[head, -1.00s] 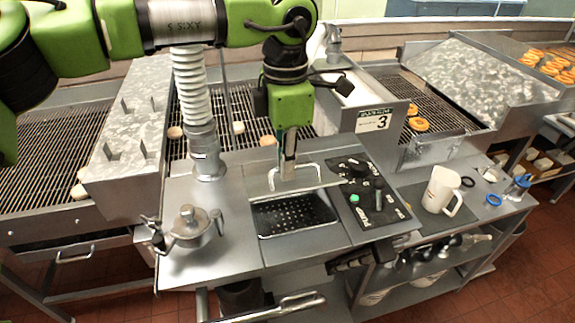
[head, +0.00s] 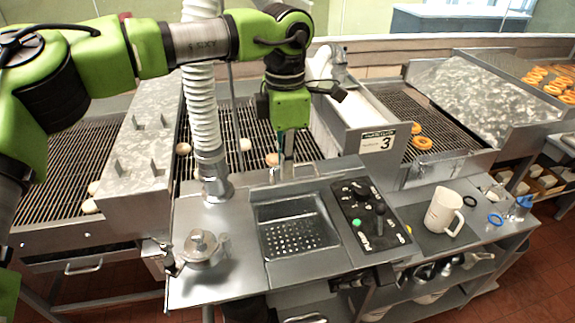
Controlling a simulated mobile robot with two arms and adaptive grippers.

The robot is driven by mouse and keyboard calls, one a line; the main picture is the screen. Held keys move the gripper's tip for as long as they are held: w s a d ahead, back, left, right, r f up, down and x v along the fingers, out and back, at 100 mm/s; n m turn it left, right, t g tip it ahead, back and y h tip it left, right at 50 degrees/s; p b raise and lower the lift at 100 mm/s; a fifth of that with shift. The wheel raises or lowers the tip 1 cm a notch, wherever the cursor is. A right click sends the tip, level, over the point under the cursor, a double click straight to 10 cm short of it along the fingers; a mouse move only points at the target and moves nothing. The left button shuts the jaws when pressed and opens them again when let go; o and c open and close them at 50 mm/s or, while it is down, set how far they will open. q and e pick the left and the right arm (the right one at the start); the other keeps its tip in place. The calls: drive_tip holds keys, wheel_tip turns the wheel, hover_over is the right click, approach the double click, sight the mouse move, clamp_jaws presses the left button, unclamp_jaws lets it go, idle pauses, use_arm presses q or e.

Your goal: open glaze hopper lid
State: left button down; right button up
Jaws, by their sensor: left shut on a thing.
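The glaze hopper (head: 262,240) is a metal basin set into the steel worktop, with a perforated tray (head: 290,235) showing inside. Its opening is uncovered over a broad area. The wire lid handle (head: 312,167) stands at the back edge of the opening. The lid plate itself is hard to make out from the worktop around it. My left gripper (head: 287,170) points down from above and is shut on the handle, partly hiding it. My right gripper is not in the head view.
A black control panel (head: 352,197) with knobs and a green button lies right of the hopper. A lidded metal pot (head: 200,247) stands left, by a white ribbed hose (head: 203,115). A white jug (head: 441,211) stands right. Doughnut conveyors (head: 240,128) run behind.

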use_arm(q)
drive_tip(key=shift+w+a+r+p, duration=0.2)
drive_tip(key=shift+w+p, duration=0.2)
drive_tip(key=shift+w, duration=0.05)
drive_tip(key=shift+w+a+r+p, duration=0.15)
drive_tip(key=shift+w+r+p, duration=0.05)
drive_tip(key=shift+w+p, duration=0.2)
drive_tip(key=w+a+f, duration=0.1)
drive_tip(key=w+a, duration=0.2)
drive_tip(key=w, duration=0.7)
drive_tip(key=shift+w+a+p, duration=0.15)
drive_tip(key=shift+w+p, duration=0.15)
idle(0.4)
drive_tip(key=c, duration=2)
unclamp_jaws()
drive_tip(key=shift+r, duration=0.1)
